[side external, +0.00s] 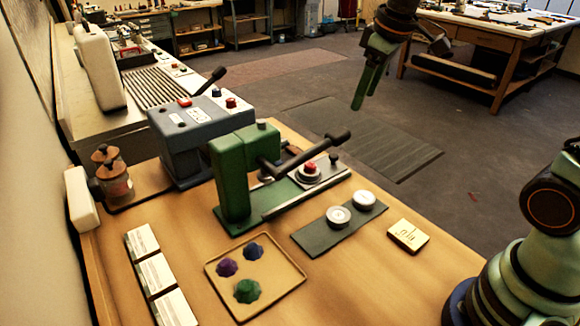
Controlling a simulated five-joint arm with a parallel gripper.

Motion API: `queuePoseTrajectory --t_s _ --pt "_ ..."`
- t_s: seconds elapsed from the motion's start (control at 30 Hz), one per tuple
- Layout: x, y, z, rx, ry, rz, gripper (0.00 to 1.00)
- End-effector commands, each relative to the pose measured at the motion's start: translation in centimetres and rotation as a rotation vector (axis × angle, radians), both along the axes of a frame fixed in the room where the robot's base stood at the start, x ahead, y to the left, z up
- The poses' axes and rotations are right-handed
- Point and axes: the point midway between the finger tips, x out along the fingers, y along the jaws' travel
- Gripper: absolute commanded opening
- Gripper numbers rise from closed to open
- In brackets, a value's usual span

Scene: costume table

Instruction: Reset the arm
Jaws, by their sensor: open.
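My gripper (364,98) is raised at the upper right of the side external view, with its green fingers pointing down. It is open, and nothing shows between the fingers. It is well above and apart from the things on the wooden table (375,280). A tan tray (280,294) near the front holds a purple, a blue and a green faceted piece. A green press (232,175) with a dark lever stands behind the tray.
A grey machine (190,150) stands behind the press. A dark mat (320,235) with two round metal pieces and a small tan block (408,236) lie to the right. White boxes (155,273) line the left. Some front-right tabletop is bare.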

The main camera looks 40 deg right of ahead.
Motion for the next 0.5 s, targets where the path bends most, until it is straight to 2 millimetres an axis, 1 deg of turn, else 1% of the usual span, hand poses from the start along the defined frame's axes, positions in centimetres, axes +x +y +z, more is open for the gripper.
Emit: queuePoseTrajectory --t_s 0.03,0.1,0.17,0.2,0.3,0.4,0.5 --pt "-1.4 0.5 0.3 0.011 -0.026 -0.028 0.67" --pt "-3.1 1.1 0.2 0.029 -0.058 -0.075 0.67" --pt "-4.5 1.6 0.1 0.047 -0.087 -0.112 0.67" --pt "-5.5 1.8 -0.1 0.058 -0.103 -0.138 0.67" --pt "-7.4 2.4 -0.8 0.089 -0.141 -0.193 0.67" --pt "-8.9 2.8 -1.5 0.114 -0.171 -0.237 0.67" --pt "-9.7 3.0 -2.1 0.133 -0.190 -0.266 0.67"
